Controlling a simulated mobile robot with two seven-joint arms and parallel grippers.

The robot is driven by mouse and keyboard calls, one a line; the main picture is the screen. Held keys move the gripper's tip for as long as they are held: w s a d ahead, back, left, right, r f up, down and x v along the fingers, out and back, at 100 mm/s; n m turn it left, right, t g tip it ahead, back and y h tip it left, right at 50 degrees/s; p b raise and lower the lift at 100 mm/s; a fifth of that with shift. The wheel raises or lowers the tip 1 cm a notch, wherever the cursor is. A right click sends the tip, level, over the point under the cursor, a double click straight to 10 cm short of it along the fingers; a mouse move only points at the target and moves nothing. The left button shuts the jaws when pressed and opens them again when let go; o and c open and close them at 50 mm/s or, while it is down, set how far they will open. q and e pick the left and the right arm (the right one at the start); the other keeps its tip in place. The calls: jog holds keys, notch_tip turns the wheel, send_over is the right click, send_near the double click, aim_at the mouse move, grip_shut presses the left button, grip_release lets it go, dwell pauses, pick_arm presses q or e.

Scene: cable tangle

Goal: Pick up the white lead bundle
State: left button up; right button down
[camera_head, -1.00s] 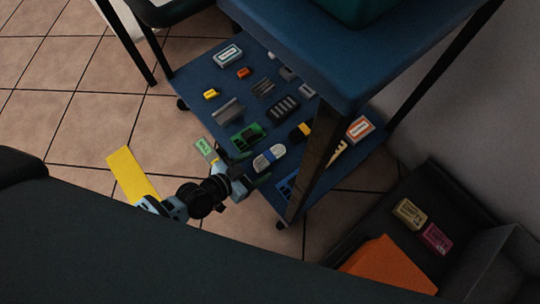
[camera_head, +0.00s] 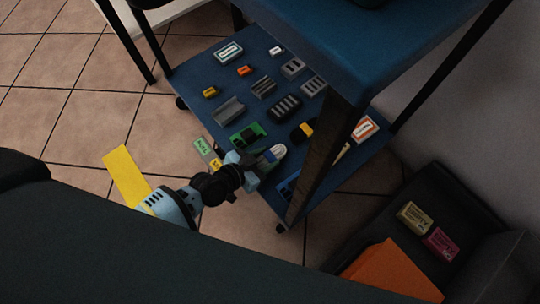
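The white lead bundle (camera_head: 277,152) lies on the blue lower shelf (camera_head: 215,95), right of a green circuit board (camera_head: 247,135). Only its right end shows clearly; my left gripper covers the rest. My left gripper (camera_head: 258,164) reaches in from the lower left and is right at the bundle, its light blue parts overlapping the bundle's left end. Its fingertips are too small and dark to tell whether they are open or closed on it. My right gripper is not in view.
Several small parts lie around the shelf, including a black and yellow item (camera_head: 302,132) and a grey ribbed block (camera_head: 286,107). The upper blue tabletop (camera_head: 340,55) and a dark table leg (camera_head: 322,155) overhang the right side. Boxes lie at the lower right.

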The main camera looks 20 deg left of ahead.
aim_at(265, 159)
pick_arm(q)
jog(key=c, duration=0.5)
jog(key=shift+c, duration=0.2)
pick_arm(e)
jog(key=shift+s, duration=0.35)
